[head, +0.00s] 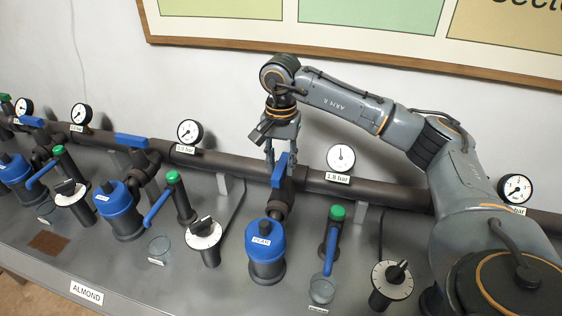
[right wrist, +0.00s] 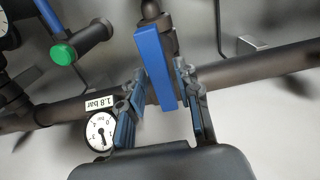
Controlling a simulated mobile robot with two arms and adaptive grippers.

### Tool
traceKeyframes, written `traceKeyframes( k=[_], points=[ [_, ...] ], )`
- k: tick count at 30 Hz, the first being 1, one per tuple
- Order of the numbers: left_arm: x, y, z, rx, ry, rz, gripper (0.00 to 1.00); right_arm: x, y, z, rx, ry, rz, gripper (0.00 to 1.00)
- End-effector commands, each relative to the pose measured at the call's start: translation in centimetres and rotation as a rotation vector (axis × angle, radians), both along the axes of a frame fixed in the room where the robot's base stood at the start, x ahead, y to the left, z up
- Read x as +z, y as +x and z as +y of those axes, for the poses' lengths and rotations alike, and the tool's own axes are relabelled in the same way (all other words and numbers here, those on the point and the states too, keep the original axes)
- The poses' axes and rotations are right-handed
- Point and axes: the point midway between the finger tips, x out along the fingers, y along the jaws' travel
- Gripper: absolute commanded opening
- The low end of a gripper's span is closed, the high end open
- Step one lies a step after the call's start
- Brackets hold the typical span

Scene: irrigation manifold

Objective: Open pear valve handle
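The pear valve handle (head: 279,170) is a blue bar on the short branch pipe above the blue filter labelled PEAR (head: 265,240). It points roughly along that branch, crosswise to the main pipe. It also shows in the right wrist view (right wrist: 156,65). My right gripper (head: 283,153) is at the handle's upper end. In the right wrist view its open fingers (right wrist: 163,105) stand on either side of the bar. Contact cannot be told. My left gripper is not in view.
The main pipe (head: 390,192) runs across the bench, with a 1.8 bar gauge (head: 340,158) right of the handle. The almond valve handle (head: 131,140) lies along the main pipe. A green-topped tap (head: 336,214) and a dial knob (head: 203,236) flank the pear filter.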

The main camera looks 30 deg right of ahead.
Motion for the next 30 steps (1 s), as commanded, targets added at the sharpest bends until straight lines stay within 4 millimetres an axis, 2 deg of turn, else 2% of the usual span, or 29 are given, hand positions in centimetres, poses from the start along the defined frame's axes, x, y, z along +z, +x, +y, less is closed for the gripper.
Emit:
traceKeyframes(
  k=[9, 13, 17, 25, 30],
  points=[
    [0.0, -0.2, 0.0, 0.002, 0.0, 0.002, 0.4, 0.1, 0.0, 0.0, -0.001, 0.0, 0.0, 0.43],
    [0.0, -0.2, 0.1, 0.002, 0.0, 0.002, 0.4, 0.9, 0.1, 0.0, -0.002, 0.0, -0.003, 0.43],
    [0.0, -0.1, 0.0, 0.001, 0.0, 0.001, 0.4, 3.1, 0.1, 0.0, -0.001, 0.0, -0.005, 0.43],
    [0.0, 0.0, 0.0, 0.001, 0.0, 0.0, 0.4, 9.3, 0.1, 0.0, -0.001, 0.0, -0.005, 0.43],
    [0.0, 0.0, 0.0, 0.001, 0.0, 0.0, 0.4, 11.1, 0.1, 0.0, -0.001, 0.0, -0.003, 0.43]
  ],
)
